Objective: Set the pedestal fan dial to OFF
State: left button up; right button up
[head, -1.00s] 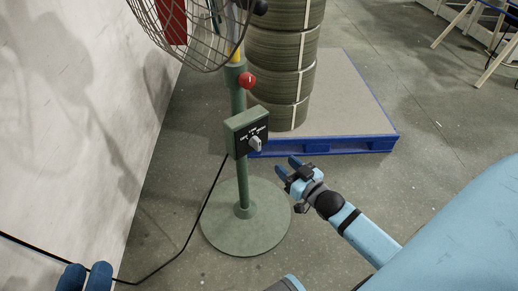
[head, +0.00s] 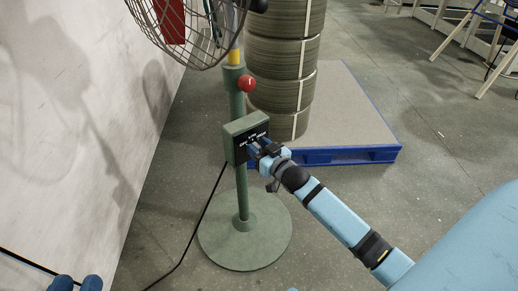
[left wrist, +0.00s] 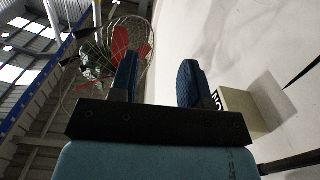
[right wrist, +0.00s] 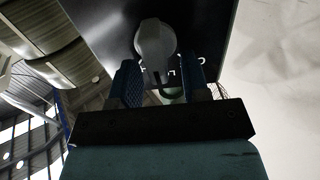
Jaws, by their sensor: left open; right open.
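The pedestal fan stands on a round green base (head: 212,250). Its green control box (head: 240,127) on the pole has a black dial face, mostly covered by my right gripper (head: 259,148) in the head view. In the right wrist view the grey dial knob (right wrist: 155,48) sits just beyond and between the fingertips of my open right gripper (right wrist: 160,75). I cannot tell whether the fingers touch it. Lettering beside the knob is partly hidden. My left gripper (head: 76,284) is open and empty at the bottom left. In the left wrist view its fingers (left wrist: 158,75) point toward the fan cage (left wrist: 100,75).
A red button (head: 248,83) sits on the pole above the box. A stack of coils (head: 285,70) stands on a blue-edged pallet (head: 345,155) behind. A white wall (head: 80,120) is at the left. A black cable (head: 200,215) runs along the floor.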

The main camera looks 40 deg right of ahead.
grip_shut()
pick_arm(q)
jog(key=shift+r, duration=0.15)
